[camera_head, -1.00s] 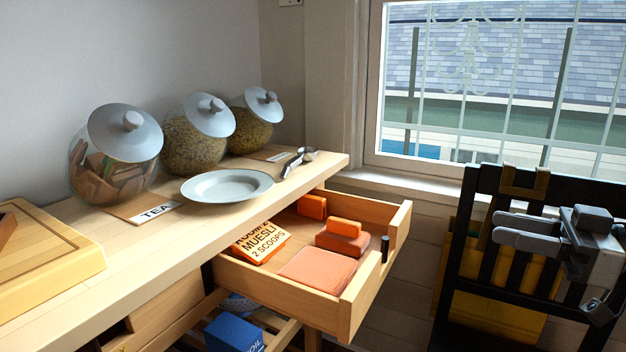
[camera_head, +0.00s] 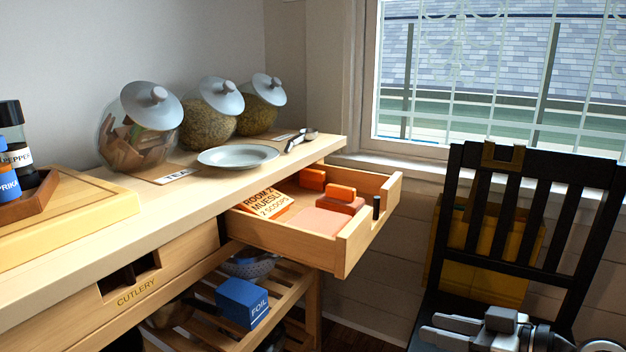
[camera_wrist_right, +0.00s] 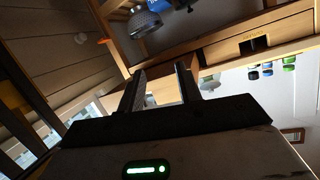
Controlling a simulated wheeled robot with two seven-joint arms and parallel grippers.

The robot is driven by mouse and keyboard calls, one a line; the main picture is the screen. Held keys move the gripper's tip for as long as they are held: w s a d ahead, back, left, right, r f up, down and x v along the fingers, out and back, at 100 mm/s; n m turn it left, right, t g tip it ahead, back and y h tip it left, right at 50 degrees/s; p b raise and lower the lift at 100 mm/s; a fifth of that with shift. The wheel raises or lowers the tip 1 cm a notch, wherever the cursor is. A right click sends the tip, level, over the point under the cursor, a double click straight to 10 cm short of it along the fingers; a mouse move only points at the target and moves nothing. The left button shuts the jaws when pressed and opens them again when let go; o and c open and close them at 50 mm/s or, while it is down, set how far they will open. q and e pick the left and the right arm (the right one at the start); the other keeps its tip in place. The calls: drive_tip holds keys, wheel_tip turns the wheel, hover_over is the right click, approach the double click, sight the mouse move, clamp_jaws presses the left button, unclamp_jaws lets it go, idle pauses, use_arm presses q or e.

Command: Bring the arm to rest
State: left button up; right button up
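My right gripper (camera_head: 432,328) shows at the bottom right of the head view, in front of the black chair (camera_head: 520,170). Its two grey fingers point left. In the right wrist view the fingers (camera_wrist_right: 160,82) stand apart with nothing between them, so it is open and empty. The wooden shelf unit shows beyond them, tilted. My left gripper is in neither view.
A wooden drawer (camera_head: 345,250) stands open from the counter (camera_head: 120,225), holding a muesli card and orange blocks. A plate (camera_head: 238,156) and glass jars (camera_head: 140,130) stand on the counter. A blue foil box (camera_head: 242,302) sits on the shelf below.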

drive_tip(key=s+a+f+m+t+h+b, duration=0.35)
drive_tip(key=s+a+f+m+b, duration=0.2)
drive_tip(key=s+a+f, duration=0.75)
use_arm(q)
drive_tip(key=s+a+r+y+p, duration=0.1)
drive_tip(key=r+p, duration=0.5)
drive_tip(key=p, duration=0.6)
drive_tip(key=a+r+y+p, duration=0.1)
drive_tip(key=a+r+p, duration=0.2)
drive_tip(key=p, duration=0.9)
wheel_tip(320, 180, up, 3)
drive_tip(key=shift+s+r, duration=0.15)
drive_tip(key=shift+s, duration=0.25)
use_arm(e)
drive_tip(key=s+d+r+g+h, duration=0.2)
drive_tip(key=d+r, duration=0.5)
drive_tip(key=r, duration=0.4)
drive_tip(key=shift+s+h, duration=0.5)
drive_tip(key=shift+h, duration=0.55)
